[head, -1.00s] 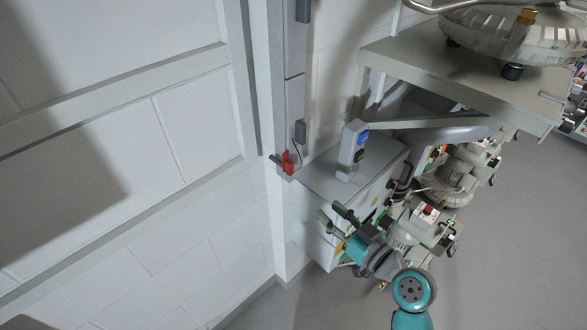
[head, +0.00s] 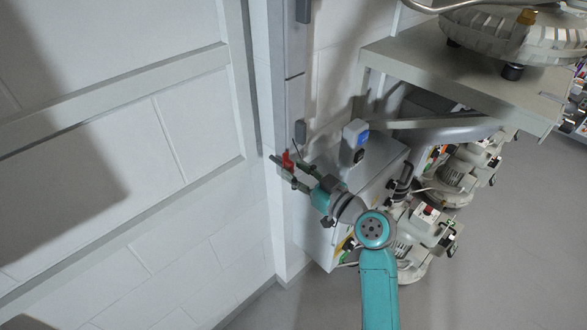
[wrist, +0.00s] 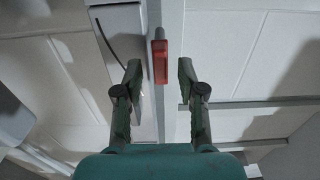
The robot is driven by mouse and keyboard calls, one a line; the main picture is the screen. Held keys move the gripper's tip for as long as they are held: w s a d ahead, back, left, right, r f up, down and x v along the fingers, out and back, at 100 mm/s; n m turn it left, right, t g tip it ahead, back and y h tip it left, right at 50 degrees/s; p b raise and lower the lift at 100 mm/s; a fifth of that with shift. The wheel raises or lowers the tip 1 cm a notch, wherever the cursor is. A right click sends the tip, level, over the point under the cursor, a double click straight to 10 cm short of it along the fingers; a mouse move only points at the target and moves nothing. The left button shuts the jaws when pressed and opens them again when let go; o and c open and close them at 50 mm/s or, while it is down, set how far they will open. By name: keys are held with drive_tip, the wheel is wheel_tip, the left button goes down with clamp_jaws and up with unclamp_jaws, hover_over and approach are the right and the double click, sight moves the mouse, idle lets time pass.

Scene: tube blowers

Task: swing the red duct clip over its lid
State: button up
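The red duct clip (head: 288,160) sits on the side of the tall grey duct (head: 294,105) at the wall corner, low on the part I see. In the wrist view the clip (wrist: 160,62) is an upright red block with a grey rod-like end above it. My gripper (head: 297,171) has reached the clip. In the wrist view its two fingers (wrist: 160,76) are spread, one on each side of the clip, with gaps between. I cannot tell how deep the clip lies between the fingertips. The lid is not clearly distinguishable from the duct.
A grey cabinet (head: 375,160) with a blue-marked box (head: 355,133) on top stands right of the duct, close to my arm. Blower machines (head: 445,185) and a bench (head: 455,75) fill the right. The white wall (head: 110,150) is at left; a thin dark cable hangs beside the duct.

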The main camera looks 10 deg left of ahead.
drive_tip(key=shift+w+a, duration=0.45)
drive_tip(key=shift+a, duration=0.15)
clamp_jaws()
drive_tip(key=shift+m, duration=0.3)
drive_tip(key=m, duration=0.5)
drive_tip(key=f+m, duration=0.1)
drive_tip(key=m, duration=0.5)
drive_tip(key=w+d+m, duration=0.1)
drive_tip(key=m, duration=0.5)
drive_tip(key=shift+f, duration=0.2)
drive_tip(key=shift+m, duration=0.3)
